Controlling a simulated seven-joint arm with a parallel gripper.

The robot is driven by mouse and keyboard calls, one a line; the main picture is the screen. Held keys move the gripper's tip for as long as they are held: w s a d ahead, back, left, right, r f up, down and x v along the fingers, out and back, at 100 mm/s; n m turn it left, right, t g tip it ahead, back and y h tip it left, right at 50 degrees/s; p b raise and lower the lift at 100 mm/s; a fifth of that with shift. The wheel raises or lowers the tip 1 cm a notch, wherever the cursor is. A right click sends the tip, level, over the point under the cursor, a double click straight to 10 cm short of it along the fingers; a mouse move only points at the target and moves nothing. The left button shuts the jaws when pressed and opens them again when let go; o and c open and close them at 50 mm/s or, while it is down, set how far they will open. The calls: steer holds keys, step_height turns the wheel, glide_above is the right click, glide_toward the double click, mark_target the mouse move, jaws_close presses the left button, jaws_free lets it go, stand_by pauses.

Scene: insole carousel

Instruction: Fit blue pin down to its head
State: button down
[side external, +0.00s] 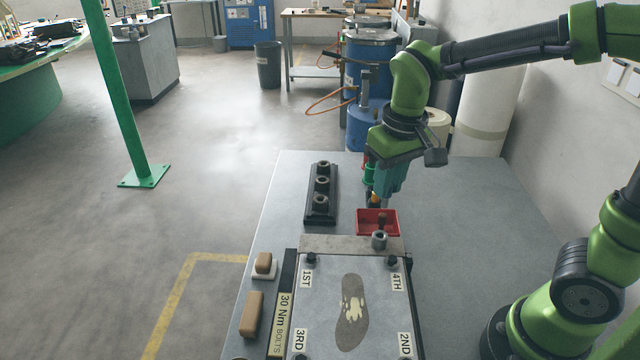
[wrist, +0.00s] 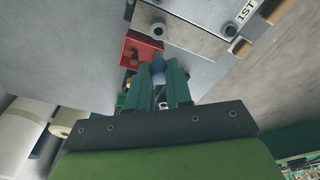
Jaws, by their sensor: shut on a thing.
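In the wrist view my gripper (wrist: 160,72) has its two teal fingers closed on a blue pin (wrist: 158,61), whose rounded blue end shows between the fingertips. In the side view my gripper (side external: 379,199) is above the work table, just over the far side of a red tray (side external: 362,231). The pin is hard to make out there. A grey metal collar with a round hole (side external: 379,240) stands on the far edge of the fixture plate (side external: 320,244), nearer the camera than the tray. The collar also shows in the wrist view (wrist: 158,30). The pin is apart from it.
The red tray (wrist: 131,54) holds a dark upright piece. A black block (side external: 320,208) with several round sockets lies left of the tray. The fixture has dark corner bolts (side external: 311,259) and an insole shape (side external: 351,315). The table right of the tray is clear.

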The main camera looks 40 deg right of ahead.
mark_target(386, 207)
steer(key=shift+f, duration=0.1)
steer(key=shift+f, duration=2.85)
steer(key=shift+f, duration=1.8)
steer(key=c, duration=0.9)
jaws_free()
steer(key=shift+c, duration=0.2)
step_height(386, 207, up, 17)
steer(key=s, duration=0.2)
steer(key=shift+a+f, duration=0.15)
